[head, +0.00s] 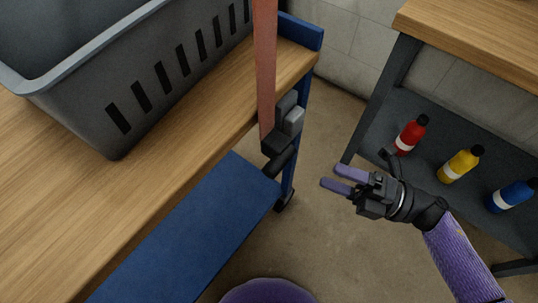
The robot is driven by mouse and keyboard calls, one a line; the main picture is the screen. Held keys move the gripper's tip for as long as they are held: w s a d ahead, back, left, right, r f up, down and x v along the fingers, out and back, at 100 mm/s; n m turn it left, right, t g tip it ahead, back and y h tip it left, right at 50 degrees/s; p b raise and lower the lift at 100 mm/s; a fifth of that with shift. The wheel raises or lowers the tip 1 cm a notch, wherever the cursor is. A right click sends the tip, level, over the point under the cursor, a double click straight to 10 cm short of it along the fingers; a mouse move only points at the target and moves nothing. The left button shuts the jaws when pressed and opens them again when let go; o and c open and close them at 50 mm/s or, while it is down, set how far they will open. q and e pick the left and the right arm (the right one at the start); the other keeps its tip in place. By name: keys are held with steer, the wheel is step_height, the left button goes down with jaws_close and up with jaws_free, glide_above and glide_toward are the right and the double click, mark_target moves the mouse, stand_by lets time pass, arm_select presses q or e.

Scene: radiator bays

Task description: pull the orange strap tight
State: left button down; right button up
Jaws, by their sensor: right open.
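The orange strap (265,65) shows as a reddish-orange band at the top middle. It runs down in front of the wooden bench edge to a dark buckle (283,130) with a grey lever, beside the blue cart leg. Its upper end is out of view. My right gripper (337,178) comes in from the lower right with purple fingers pointing left. It is open and empty, to the right of and a little below the buckle, apart from it. My left gripper is not in view.
A grey slotted crate (150,75) stands on the wooden cart top (60,190), above a blue lower shelf (190,235). At right, a second bench holds red (410,135), yellow (461,165) and blue (512,196) bottles on its shelf. Bare floor lies between.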

mark_target(278, 163)
steer(key=shift+n+g, duration=0.6)
steer(key=x, duration=0.3)
steer(key=b+x, duration=0.1)
steer(key=x, duration=0.2)
steer(key=f+x, duration=0.1)
steer(key=x, duration=0.2)
steer(key=shift+a, duration=0.4)
steer(key=shift+w+a+r, duration=0.1)
steer(key=shift+a, duration=0.15)
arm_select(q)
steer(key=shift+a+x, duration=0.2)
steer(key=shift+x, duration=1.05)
arm_select(e)
steer(key=shift+c, duration=0.2)
